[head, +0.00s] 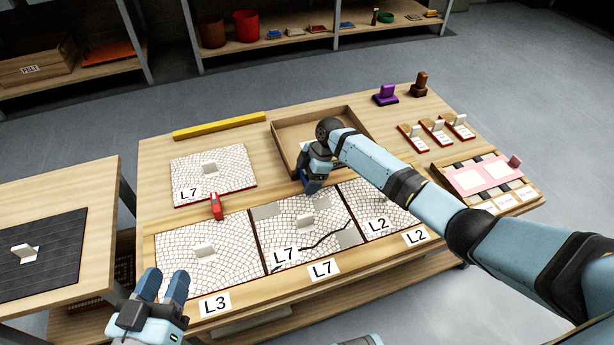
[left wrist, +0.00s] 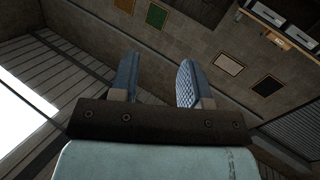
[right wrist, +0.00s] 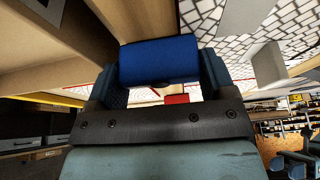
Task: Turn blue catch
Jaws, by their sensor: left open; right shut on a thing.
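The blue catch (right wrist: 160,60) sits between the fingers of my right gripper (right wrist: 161,75) in the right wrist view, which is shut on it. In the head view my right gripper (head: 311,181) is at the back edge of the middle panel (head: 285,255), labelled L7, beside the open tray. The catch is mostly hidden there by the gripper, and its turn angle cannot be told. My left gripper (head: 166,279) is open and empty at the front left of the table; its spread fingers also show in the left wrist view (left wrist: 158,70).
A red catch (head: 216,206) stands at the back of the left panel (head: 185,265), labelled L3. A loose L7 panel (head: 235,163), an open tray (head: 284,136) and a yellow bar (head: 219,126) lie behind. Small handled tools and a pink-topped rack (head: 475,178) stand right.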

